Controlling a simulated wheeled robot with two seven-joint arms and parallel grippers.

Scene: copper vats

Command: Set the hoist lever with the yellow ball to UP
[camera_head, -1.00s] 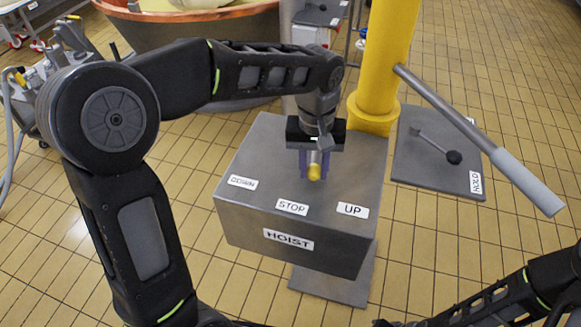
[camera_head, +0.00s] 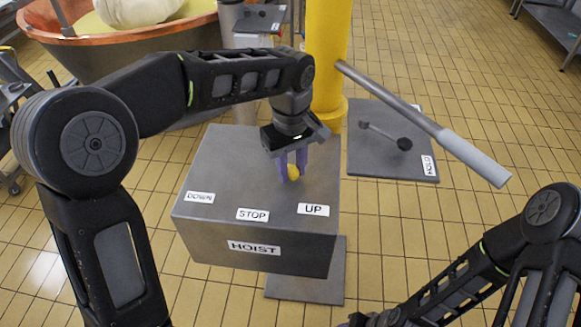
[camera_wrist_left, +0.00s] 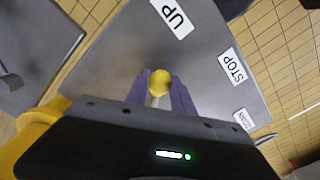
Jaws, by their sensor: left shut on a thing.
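The grey hoist box (camera_head: 215,240) has DOWN (camera_head: 199,197), STOP (camera_head: 252,215) and UP (camera_head: 313,209) labels along its top. The hoist lever's yellow ball (camera_head: 293,172) stands above the box top, on the UP side of STOP. My left gripper (camera_head: 292,165) is shut on the lever, with its purple fingers on either side of the ball. In the left wrist view the yellow ball (camera_wrist_left: 160,82) sits between the fingers, with the UP label (camera_wrist_left: 172,15) beyond it. The lever's shaft is mostly hidden. My right gripper (camera_head: 370,318) barely shows at the bottom edge.
A second grey plate (camera_head: 375,165) with a black-knobbed lever and a HOLD label lies to the right. A yellow post (camera_head: 328,55) and a long grey-handled bar (camera_head: 470,155) stand behind and right. A copper vat (camera_head: 120,50) is at the back left.

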